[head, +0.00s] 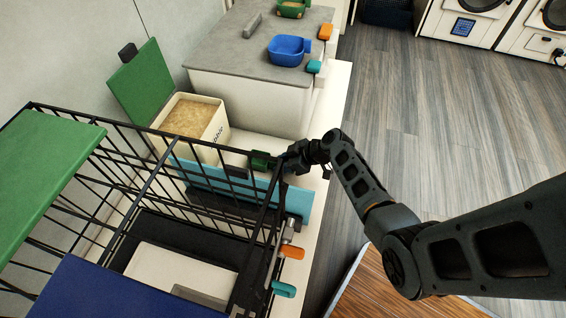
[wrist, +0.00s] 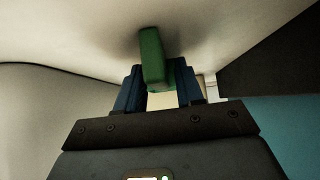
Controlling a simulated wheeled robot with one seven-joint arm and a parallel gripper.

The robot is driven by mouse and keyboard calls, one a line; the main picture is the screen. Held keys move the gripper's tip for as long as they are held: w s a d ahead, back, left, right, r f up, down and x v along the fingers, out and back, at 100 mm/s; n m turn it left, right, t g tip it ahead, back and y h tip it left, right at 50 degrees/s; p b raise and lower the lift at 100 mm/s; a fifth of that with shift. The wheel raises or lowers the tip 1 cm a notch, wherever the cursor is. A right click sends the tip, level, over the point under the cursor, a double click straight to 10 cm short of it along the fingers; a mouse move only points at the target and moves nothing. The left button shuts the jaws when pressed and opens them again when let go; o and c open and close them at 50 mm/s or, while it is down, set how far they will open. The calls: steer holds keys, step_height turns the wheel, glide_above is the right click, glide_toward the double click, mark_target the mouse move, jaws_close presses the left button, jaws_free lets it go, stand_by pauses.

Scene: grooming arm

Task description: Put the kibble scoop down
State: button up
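My gripper (head: 285,163) is low beside the pale ledge, just behind the black wire crate. A small green thing (head: 262,160), which looks like the kibble scoop, is at its fingertips. In the wrist view the green handle (wrist: 152,58) stands between the two blue fingers of my gripper (wrist: 158,88), and they look closed on it. Its far end is close to a pale surface with a shadow on it; I cannot tell whether it touches. The scoop's bowl is not clearly seen.
An open kibble bin (head: 222,128) with a raised green lid (head: 142,82) stands left of my gripper. The black wire crate (head: 140,168) is in front. A grey counter (head: 225,50) behind holds a blue scoop-like container (head: 289,50). Wooden floor is clear at right.

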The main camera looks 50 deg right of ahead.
steer(key=shift+o, duration=0.7)
steer(key=p+v, duration=0.2)
steer(key=v, duration=1)
